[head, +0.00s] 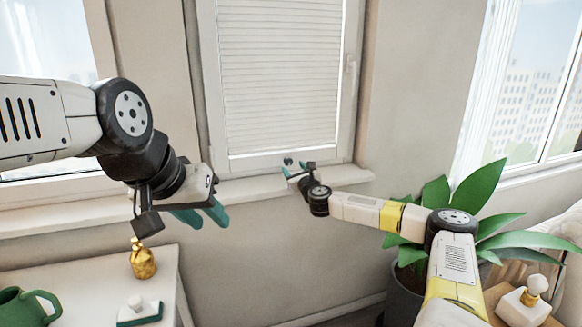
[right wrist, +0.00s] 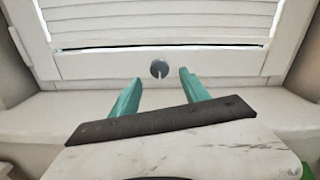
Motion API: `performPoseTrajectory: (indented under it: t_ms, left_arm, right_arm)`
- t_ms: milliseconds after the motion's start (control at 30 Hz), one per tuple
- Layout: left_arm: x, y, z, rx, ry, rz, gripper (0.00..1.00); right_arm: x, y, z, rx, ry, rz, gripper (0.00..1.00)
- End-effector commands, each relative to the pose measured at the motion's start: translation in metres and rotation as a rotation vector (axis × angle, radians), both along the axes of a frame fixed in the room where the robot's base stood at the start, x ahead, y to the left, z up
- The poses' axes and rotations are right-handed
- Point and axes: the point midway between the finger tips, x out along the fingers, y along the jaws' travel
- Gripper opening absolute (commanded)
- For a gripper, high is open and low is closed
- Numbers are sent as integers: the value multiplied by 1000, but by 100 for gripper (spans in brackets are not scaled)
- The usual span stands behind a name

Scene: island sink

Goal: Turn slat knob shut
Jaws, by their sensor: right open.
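The slat knob (right wrist: 159,68) is a small dark grey round knob with a notch at its lower edge, on the bottom rail of the white window frame. In the head view the knob (head: 288,161) is small, just beyond my right gripper (head: 298,168). My right gripper is open, and in the right wrist view its two teal fingers (right wrist: 160,77) point at the knob, one to each side in the picture. I cannot tell if they touch it. The blind's slats (head: 280,80) are pale and horizontal. My left gripper (head: 202,215) is open and empty, left of the window.
The window sill (head: 240,188) runs below the knob. A window handle (head: 350,65) is on the frame's right side. A white table (head: 90,275) with a gold bottle (head: 142,259) and green jug (head: 25,307) stands lower left. A potted plant (head: 465,205) is behind my right arm.

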Motion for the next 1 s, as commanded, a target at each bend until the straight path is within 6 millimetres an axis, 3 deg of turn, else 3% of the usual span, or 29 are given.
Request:
performPoseTrajectory:
  t_ms: [233, 633, 767, 900, 1000]
  left_arm:
    - [0, 0, 0, 0, 0, 0, 36]
    - [0, 0, 0, 0, 0, 0, 36]
    - [0, 0, 0, 0, 0, 0, 36]
    - [0, 0, 0, 0, 0, 0, 36]
    - [0, 0, 0, 0, 0, 0, 36]
  right_arm:
    - [-28, -10, 0, -1, 1, 0, 54]
    - [-33, -7, 1, -12, -3, 8, 54]
    - [-45, 22, 11, -125, -35, 93, 54]
    - [-82, 78, 21, -405, -110, 287, 54]
    - [-115, 109, 19, -643, -168, 438, 54]
